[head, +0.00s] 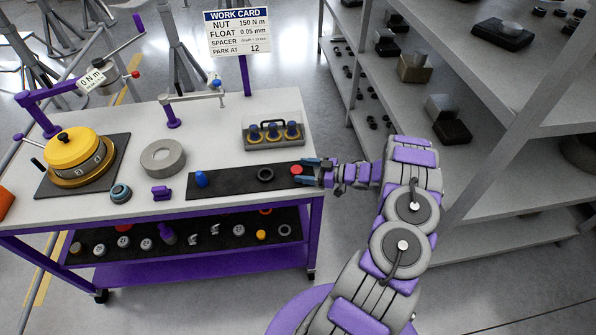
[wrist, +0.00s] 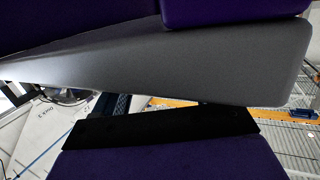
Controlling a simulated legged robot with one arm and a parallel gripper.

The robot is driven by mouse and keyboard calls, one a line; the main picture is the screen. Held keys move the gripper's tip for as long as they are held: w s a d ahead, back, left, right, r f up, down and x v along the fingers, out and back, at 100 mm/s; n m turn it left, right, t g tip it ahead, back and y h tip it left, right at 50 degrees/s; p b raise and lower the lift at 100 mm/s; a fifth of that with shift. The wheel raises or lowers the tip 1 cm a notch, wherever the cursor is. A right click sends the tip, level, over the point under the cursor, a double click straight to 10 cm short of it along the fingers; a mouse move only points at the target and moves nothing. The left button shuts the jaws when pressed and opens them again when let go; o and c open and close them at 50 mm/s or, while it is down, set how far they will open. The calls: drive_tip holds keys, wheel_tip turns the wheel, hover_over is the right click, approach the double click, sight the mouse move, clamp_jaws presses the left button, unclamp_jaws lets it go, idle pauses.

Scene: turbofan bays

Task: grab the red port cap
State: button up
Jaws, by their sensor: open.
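The red port cap (head: 297,170) sits near the right end of a black mat (head: 228,183) on the cart top, in the head view. My gripper (head: 304,171) is at the right edge of the cart, pointing left. Its jaws are open, one on the far side and one on the near side of the red cap, which shows between them. I cannot tell whether they touch it. The wrist view shows mostly grey and purple parts close to the lens, and the cap is not seen there.
On the same mat are a black ring (head: 265,174) and a blue cap (head: 201,179). A holder with several blue-topped pieces (head: 273,134) stands behind the mat. A grey ring (head: 163,158) lies farther left. Grey shelving (head: 478,100) rises to the right of my arm.

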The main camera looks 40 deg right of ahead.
drive_tip(key=shift+w+a, duration=0.15)
drive_tip(key=shift+a, duration=0.3)
drive_tip(key=shift+a, duration=0.15)
drive_tip(key=c, duration=0.3)
drive_tip(key=shift+d, duration=0.25)
drive_tip(key=c, duration=0.8)
